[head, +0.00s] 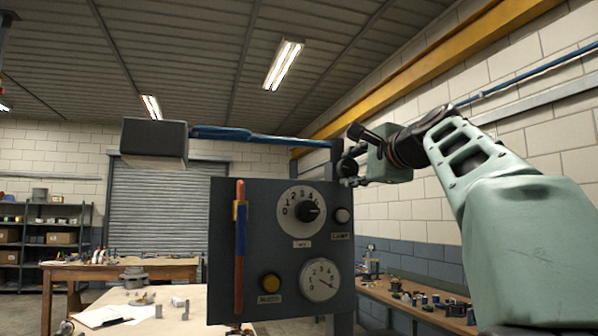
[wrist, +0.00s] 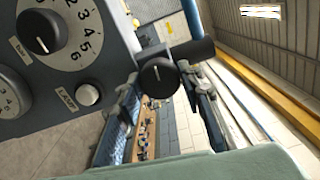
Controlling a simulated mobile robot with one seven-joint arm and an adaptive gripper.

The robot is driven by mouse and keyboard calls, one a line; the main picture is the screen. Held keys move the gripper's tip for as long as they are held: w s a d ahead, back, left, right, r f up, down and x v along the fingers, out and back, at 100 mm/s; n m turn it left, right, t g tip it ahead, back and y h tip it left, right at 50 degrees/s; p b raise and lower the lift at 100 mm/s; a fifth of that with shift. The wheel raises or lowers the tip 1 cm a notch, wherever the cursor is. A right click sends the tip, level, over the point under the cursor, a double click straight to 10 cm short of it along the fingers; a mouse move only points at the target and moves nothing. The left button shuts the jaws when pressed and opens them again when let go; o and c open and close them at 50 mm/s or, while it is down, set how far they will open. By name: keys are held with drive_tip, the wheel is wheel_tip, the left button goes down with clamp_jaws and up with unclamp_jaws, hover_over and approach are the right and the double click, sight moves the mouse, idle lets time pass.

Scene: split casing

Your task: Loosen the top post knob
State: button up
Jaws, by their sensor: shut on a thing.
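The top post knob is a black round knob (wrist: 158,76) with a pale mark on its face, seen in the wrist view to the right of the panel's dial. In the head view the knob (head: 347,166) shows small and dark near the upper right corner of the panel, partly hidden by my gripper. My gripper (head: 350,168) reaches in from the right. In the wrist view its two fingers (wrist: 160,84) come up on either side of the knob and are shut on it.
A blue bar (head: 250,135) runs from a dark box (head: 154,139) above. Cluttered benches (head: 120,272) stand behind.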

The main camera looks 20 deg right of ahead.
drive_tip(key=shift+n, duration=0.3)
drive_tip(key=o, duration=1.2)
drive_tip(key=shift+c, duration=0.2)
